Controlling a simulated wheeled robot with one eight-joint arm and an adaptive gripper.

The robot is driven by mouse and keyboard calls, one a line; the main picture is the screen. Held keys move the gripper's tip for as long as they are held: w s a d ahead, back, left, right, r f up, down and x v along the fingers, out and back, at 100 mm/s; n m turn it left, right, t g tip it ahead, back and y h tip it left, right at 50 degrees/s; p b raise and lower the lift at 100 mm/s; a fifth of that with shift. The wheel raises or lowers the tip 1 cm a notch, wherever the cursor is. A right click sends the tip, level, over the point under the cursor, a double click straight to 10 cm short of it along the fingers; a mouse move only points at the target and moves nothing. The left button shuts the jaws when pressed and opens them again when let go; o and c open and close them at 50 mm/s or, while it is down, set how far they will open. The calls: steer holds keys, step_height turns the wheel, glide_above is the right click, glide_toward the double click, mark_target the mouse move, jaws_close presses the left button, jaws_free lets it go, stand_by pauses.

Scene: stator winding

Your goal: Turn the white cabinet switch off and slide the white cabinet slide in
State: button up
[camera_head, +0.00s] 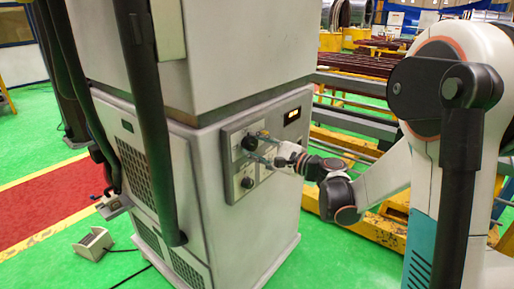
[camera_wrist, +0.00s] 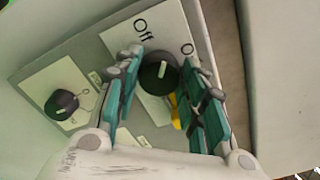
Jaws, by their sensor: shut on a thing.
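The white cabinet (camera_head: 275,218) stands upright in the middle of the head view. Its front panel carries a round black switch knob (camera_head: 249,143), with a second knob (camera_head: 247,183) lower down. In the wrist view, the switch knob (camera_wrist: 158,74) sits between the teal fingers of my gripper (camera_wrist: 160,62), beside a plate with "Off" printed on it. Its pale pointer mark is visible, but its exact setting is unclear. My gripper (camera_head: 262,148) is shut on this knob. A small ledge-like part (camera_head: 114,207) juts from the cabinet's left side; I cannot tell whether it is the slide.
The second knob (camera_wrist: 62,104) is left of my fingers in the wrist view. A small box (camera_head: 93,242) lies on the green floor at left. Yellow frames and rails (camera_head: 345,145) stand behind my arm.

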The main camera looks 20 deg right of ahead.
steer(key=n, duration=0.3)
steer(key=shift+f+n, duration=0.1)
steer(key=shift+n, duration=2.1)
steer(key=o, duration=1.1)
steer(key=shift+c, duration=0.2)
steer(key=v, duration=1.2)
